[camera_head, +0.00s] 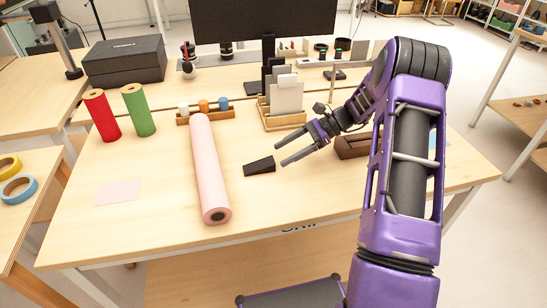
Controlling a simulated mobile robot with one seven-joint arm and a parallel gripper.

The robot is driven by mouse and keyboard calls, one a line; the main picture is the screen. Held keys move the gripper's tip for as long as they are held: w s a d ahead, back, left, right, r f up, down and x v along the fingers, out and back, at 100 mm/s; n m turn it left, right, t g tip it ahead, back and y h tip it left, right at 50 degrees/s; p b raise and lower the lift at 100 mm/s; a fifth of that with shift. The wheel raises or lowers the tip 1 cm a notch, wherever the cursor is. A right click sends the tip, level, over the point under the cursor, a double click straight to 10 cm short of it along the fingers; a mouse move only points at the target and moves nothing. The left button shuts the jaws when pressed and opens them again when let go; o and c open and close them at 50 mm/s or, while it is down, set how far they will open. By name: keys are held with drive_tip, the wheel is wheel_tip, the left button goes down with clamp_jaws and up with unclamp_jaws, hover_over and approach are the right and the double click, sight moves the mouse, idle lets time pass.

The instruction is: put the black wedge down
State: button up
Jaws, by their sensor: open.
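The black wedge (259,166) lies on the light wooden table, just right of the pink roll. My gripper (279,154) is open, with its two fingers apart and pointing left. The fingertips are close to the wedge's right end, and nothing shows between them. In this view the wedge looks clear of both fingers. I cannot tell how high the gripper is above the table.
A long pink roll (208,170) lies left of the wedge. A card holder (284,110) stands behind, and a brown block (352,147) sits right of my gripper. Red (102,116) and green (139,110) rolls stand at left. The table (280,205) in front of the wedge is bare.

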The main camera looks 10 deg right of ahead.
drive_tip(key=v, duration=0.6)
drive_tip(key=shift+d+r, duration=0.15)
drive_tip(key=shift+d, duration=0.25)
